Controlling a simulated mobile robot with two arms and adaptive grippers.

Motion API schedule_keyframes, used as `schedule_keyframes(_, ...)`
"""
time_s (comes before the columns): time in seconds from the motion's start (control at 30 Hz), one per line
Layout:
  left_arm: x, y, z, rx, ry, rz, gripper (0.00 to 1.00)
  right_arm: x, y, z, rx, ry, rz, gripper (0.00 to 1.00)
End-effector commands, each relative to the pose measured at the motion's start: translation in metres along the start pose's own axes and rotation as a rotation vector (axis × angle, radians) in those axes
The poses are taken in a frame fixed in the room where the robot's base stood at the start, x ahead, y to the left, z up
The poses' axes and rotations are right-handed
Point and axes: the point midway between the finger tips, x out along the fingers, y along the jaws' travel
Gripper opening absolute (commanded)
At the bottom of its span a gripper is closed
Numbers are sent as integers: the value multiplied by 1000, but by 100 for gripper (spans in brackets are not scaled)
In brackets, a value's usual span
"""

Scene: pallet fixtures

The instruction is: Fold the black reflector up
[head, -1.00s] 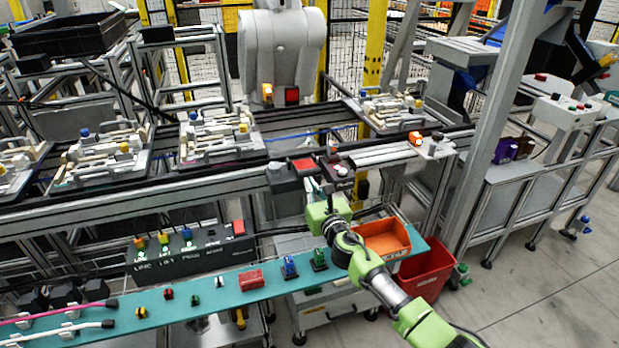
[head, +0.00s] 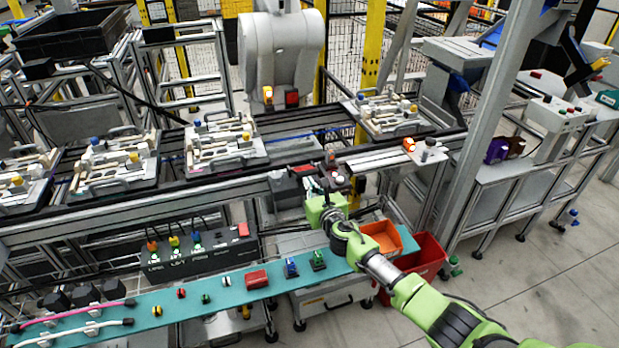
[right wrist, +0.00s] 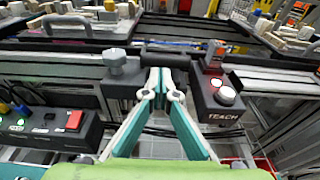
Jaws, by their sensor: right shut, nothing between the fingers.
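My right gripper (right wrist: 160,76) is shut and empty, its two teal and pale fingers meeting at the tips in the right wrist view. A dark bar-like part (right wrist: 178,53), which may be the black reflector, lies just beyond the fingertips, between a dark block with a grey knob (right wrist: 118,68) and the TEACH button box (right wrist: 217,95). I cannot tell whether the fingers touch it, or its fold angle. In the head view my right gripper (head: 316,188) is at the conveyor's front edge, and the reflector cannot be made out there. My left gripper is not in view.
Pallets with fixtures (head: 225,142) stand on the conveyor behind. Below are a black switch box (head: 200,252), a teal shelf (head: 150,315) with small parts, an orange bin (head: 382,240) and a red bin (head: 425,262). Open floor lies at the right.

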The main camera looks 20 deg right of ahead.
Motion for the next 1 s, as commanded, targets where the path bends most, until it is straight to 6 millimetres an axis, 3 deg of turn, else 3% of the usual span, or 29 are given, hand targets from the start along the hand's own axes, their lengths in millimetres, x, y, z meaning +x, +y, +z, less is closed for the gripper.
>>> schedule_keyframes(0.53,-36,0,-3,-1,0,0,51,14,-1,52,-2,-2,-2,0)
schedule_keyframes(1.0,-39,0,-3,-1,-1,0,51,45,0,84,-1,-2,0,0)
